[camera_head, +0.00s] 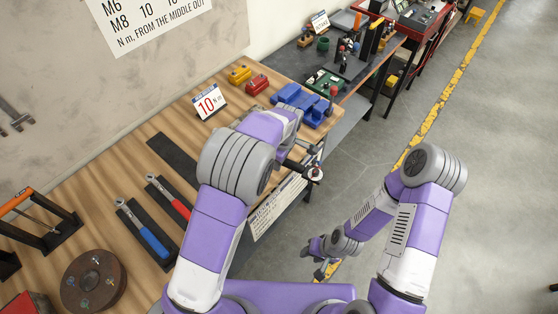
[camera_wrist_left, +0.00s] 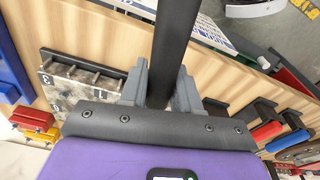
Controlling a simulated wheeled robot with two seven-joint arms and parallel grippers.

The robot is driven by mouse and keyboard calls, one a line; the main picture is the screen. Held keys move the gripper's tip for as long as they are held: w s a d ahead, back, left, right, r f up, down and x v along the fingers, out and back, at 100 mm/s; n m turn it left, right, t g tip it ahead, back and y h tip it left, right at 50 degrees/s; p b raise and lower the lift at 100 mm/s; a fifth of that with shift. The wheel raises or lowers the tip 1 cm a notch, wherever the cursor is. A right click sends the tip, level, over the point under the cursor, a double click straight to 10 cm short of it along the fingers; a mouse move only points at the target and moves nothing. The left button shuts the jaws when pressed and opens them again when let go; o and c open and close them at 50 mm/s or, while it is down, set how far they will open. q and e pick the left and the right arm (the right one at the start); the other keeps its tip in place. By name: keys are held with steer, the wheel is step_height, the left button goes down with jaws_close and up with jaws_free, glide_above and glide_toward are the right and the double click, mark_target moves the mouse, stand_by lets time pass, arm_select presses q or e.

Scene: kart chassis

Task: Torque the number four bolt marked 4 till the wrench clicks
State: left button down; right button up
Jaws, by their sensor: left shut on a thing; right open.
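My left gripper (camera_wrist_left: 162,75) is shut on a long black bar (camera_wrist_left: 176,35), which looks like a wrench handle. In the head view a dark rod (camera_head: 298,167) sticks out past my left wrist over the table's right edge; my arm hides most of that gripper. In the left wrist view a metal block with printed numbers (camera_wrist_left: 72,92) lies left of the jaws. I can make out marks like 3 and 1; I cannot make out a bolt marked 4. My right gripper (camera_head: 322,262) is open and empty, low over the floor beside the table.
Wrenches with a red handle (camera_head: 177,205) and a blue handle (camera_head: 152,240) lie on dark holders; another dark holder (camera_head: 172,158) is empty. A 10 N m sign (camera_head: 209,102), yellow and red blocks (camera_head: 257,84) and a blue fixture (camera_head: 302,103) stand behind. The floor at right is clear.

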arm_select(q)
steer(key=shift+w+d+r+p, duration=0.15)
steer(key=shift+r+p, duration=0.35)
steer(key=shift+r, duration=0.25)
steer(key=shift+w+a+r+p, duration=0.15)
steer(key=shift+r+p, duration=0.35)
steer(key=shift+r, duration=0.25)
steer(key=shift+s+d+r+p, duration=0.1)
steer(key=shift+r+p, duration=0.2)
steer(key=shift+r, duration=0.05)
step_height(320, 180, up, 5)
steer(key=p, duration=0.4)
steer(key=shift+r, duration=0.1)
